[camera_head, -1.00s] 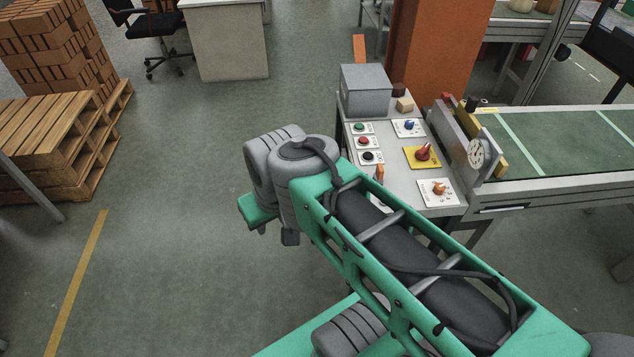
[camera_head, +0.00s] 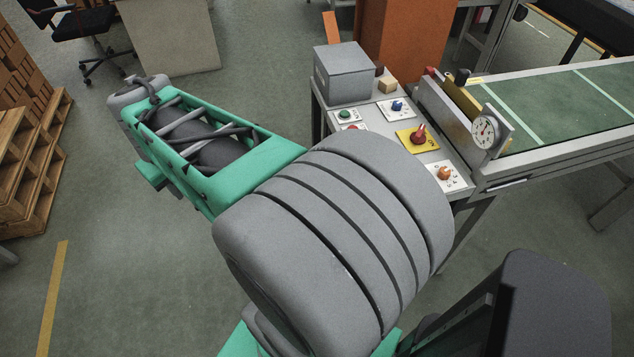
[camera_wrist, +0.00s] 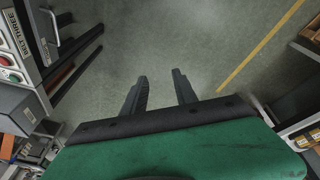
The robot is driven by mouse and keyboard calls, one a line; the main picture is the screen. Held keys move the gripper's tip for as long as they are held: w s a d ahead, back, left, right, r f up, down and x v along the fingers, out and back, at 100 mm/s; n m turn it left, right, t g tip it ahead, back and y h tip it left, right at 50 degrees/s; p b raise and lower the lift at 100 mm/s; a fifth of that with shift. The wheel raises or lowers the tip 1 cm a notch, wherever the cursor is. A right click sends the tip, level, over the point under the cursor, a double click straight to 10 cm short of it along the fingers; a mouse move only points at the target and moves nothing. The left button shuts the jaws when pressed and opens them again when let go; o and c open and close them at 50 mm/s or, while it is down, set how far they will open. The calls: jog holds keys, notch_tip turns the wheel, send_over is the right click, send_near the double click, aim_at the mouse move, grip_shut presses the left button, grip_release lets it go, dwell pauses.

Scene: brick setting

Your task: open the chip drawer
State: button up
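My gripper (camera_wrist: 160,75) shows in the wrist view with its two dark fingers apart and nothing between them, above bare floor. In the head view my arm hides it. The control console (camera_head: 390,148) stands right of centre in the head view, partly behind my arm. In the wrist view the console side (camera_wrist: 27,43) is at the left edge, with a "BELT THREE" label and a pale bracket-like part (camera_wrist: 50,24). My gripper is apart from it.
A grey box (camera_head: 343,75) stands on the console's far end, and a conveyor (camera_head: 560,105) joins its right side. An orange pillar (camera_head: 405,38) rises behind. Pallets (camera_head: 30,165) stand at the left. The floor between pallets and console is open.

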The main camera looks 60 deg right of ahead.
jog(key=s+d+f+m+g+b, duration=0.1)
jog(key=s+d+f+m+b, duration=0.1)
jog(key=d+f, duration=0.6)
jog(key=s+d+f+m+g+b, duration=0.1)
jog(key=s+d+f+b, duration=0.25)
jog(key=d, duration=0.85)
jog(key=s+d+f+m+g+b, duration=0.1)
jog(key=s+d+f+m+b, duration=0.1)
jog(key=d+f, duration=0.6)
jog(key=shift+m+g, duration=0.6)
jog(key=shift+m, duration=0.2)
jog(key=s+d+f, duration=0.2)
jog(key=d+f, duration=0.1)
jog(key=s+d+f, duration=0.3)
jog(key=f, duration=0.1)
jog(key=s+d+f+b, duration=0.1)
jog(key=s+d+f, duration=0.1)
jog(key=f, duration=0.1)
jog(key=shift+s+d+f, duration=0.15)
jog(key=shift+s+d, duration=0.05)
jog(key=shift+d, duration=0.2)
jog(key=shift+f, duration=0.3)
grip_shut()
